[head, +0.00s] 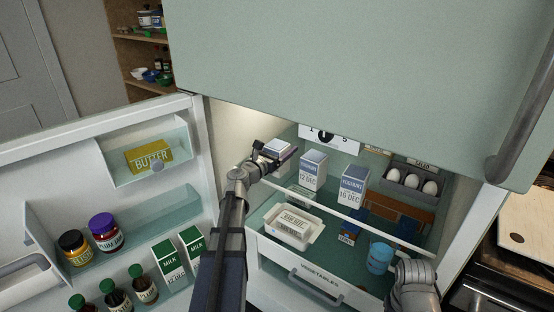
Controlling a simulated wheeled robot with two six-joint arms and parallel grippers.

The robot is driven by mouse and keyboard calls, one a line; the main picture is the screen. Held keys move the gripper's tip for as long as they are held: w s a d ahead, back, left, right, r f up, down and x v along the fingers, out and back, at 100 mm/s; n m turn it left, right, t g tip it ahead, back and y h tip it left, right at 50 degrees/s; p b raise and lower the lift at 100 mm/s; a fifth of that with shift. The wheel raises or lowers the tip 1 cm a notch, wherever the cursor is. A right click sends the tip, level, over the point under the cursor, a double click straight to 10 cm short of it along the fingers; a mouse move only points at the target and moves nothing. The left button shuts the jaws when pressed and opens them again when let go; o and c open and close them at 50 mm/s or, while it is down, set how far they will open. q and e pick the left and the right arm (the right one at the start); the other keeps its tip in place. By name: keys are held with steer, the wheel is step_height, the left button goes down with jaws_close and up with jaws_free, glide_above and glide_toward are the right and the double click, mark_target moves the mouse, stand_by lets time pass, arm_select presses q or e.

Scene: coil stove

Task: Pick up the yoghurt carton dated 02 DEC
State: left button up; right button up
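A white and blue yoghurt carton (276,146) stands at the left of the upper fridge shelf. Its date is hidden behind my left gripper (272,153). The gripper's fingers lie on either side of this carton; I cannot tell whether they press on it. To its right stand a yoghurt carton marked 12 DEC (313,170) and one marked 16 DEC (353,186). No date of 02 DEC is readable. A grey part of my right arm shows at the lower right; its fingers do not show.
The open fridge door (90,125) at left holds butter (149,156), jars, bottles and milk cartons (168,262). An egg tray (408,190) stands right of the yoghurts. Below are a white tub (289,228), a blue cup (379,257) and the vegetable drawer (312,284).

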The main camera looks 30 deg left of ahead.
arm_select(q)
jaws_close()
stand_by(0.4)
steer(key=shift+r, duration=0.25)
arm_select(e)
steer(key=shift+r, duration=0.2)
